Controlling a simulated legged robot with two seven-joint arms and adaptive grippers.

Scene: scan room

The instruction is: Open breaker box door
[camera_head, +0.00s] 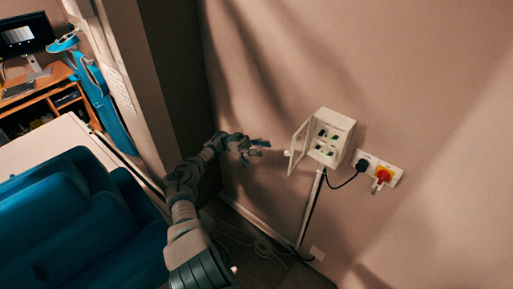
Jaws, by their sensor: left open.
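The white breaker box (341,126) is mounted on the wall right of the middle of the view. Its door (299,145) stands swung out to the left, with a small round knob near its lower outer edge. Switches show inside the box. My left gripper (262,148) is open and empty, a little to the left of the door, and appears apart from it. My left arm comes up from the bottom of the view. My right gripper is not in view.
A wall socket panel (393,175) with a black plug and a red plug sits right of the box. A white conduit (309,208) runs down from the box. Blue padded furniture (60,225) fills the lower left. A desk with a monitor (25,36) stands at the far left.

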